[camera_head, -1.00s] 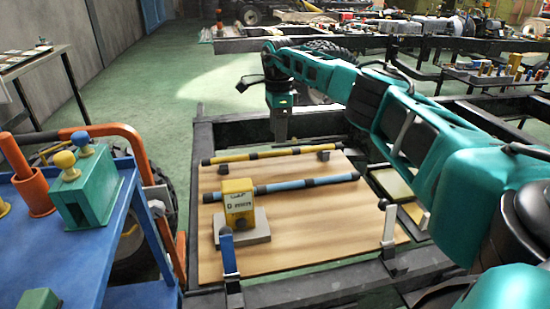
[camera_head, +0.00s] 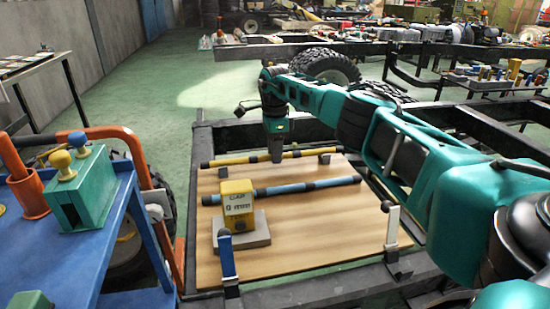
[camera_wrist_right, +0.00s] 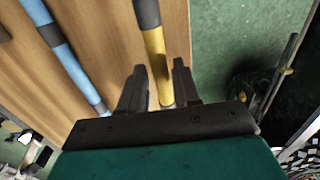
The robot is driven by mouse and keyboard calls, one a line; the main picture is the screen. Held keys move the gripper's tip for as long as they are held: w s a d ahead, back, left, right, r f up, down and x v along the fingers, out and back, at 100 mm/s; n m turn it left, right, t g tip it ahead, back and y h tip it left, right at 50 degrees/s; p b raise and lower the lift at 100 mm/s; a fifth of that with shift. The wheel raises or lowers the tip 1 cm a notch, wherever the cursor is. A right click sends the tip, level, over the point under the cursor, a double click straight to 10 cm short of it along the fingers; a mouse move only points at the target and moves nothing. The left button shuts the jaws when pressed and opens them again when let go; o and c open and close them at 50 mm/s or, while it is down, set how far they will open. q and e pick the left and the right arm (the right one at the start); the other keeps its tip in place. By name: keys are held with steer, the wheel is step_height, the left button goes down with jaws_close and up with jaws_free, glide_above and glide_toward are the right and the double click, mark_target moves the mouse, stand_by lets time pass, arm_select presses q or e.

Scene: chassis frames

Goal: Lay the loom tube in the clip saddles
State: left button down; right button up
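A yellow tube with black bands (camera_head: 247,159) lies across the far part of a wooden board (camera_head: 300,225). A blue tube with black bands (camera_head: 282,188) lies nearer, roughly parallel to it. My right gripper (camera_head: 276,159) points down at the yellow tube. In the right wrist view, its two fingers (camera_wrist_right: 158,78) are apart, one on each side of the yellow tube (camera_wrist_right: 156,55); the blue tube (camera_wrist_right: 66,55) is off to the left. A blue upright clip (camera_head: 228,260) and a white one (camera_head: 392,232) stand at the board's near edge. My left gripper is not in view.
A yellow box on a grey base (camera_head: 237,204) stands on the board, close to the blue tube. A dark chassis frame (camera_head: 310,287) surrounds the board. A blue cart (camera_head: 75,245) with a green block (camera_head: 85,187) stands at left. The board's right part is clear.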

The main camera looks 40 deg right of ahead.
jaws_close()
